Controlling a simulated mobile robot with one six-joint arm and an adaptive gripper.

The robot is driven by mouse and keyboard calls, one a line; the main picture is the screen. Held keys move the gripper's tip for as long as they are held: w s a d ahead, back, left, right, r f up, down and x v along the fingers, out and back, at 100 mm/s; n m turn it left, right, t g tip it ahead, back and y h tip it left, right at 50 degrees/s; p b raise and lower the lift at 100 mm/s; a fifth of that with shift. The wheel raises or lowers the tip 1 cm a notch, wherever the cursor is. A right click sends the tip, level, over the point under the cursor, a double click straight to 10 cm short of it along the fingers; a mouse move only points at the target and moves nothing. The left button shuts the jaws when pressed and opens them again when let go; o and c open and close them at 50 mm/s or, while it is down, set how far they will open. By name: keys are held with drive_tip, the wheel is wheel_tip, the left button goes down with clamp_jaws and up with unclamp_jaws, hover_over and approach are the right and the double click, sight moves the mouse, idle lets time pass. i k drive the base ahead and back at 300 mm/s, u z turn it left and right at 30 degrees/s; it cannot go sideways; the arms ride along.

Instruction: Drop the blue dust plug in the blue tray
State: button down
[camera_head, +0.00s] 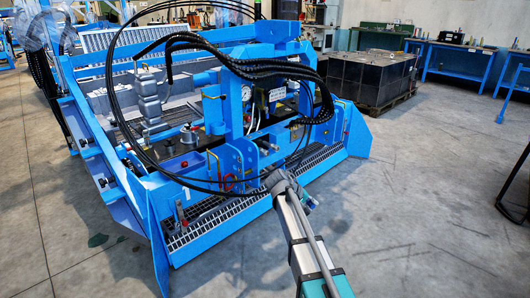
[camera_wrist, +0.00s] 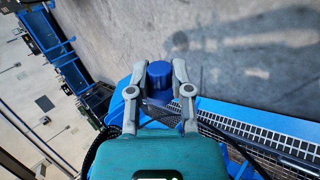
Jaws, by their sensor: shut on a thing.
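The blue dust plug (camera_wrist: 159,74) is a short round cap in the wrist view. It sits between the two grey fingertips of my gripper (camera_wrist: 160,70), which is shut on it. It is held over the edge of the blue machine, with floor behind it. In the head view my arm reaches in from the lower right to the machine's front, and the plug cannot be made out there. A shallow blue tray (camera_head: 178,164) with a small red thing seems to lie on the machine, left of my arm's end; I cannot be sure it is the named tray.
The large blue machine (camera_head: 240,160) has black hoses (camera_head: 270,68) arching over it and a grated step (camera_head: 205,222) along its front. A black crate (camera_head: 370,78) stands behind at right. Blue workbenches (camera_head: 458,62) stand farther back.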

sight(193, 161)
drive_tip(key=z, duration=0.95)
drive_tip(key=i, duration=0.05)
drive_tip(key=u, duration=1.9)
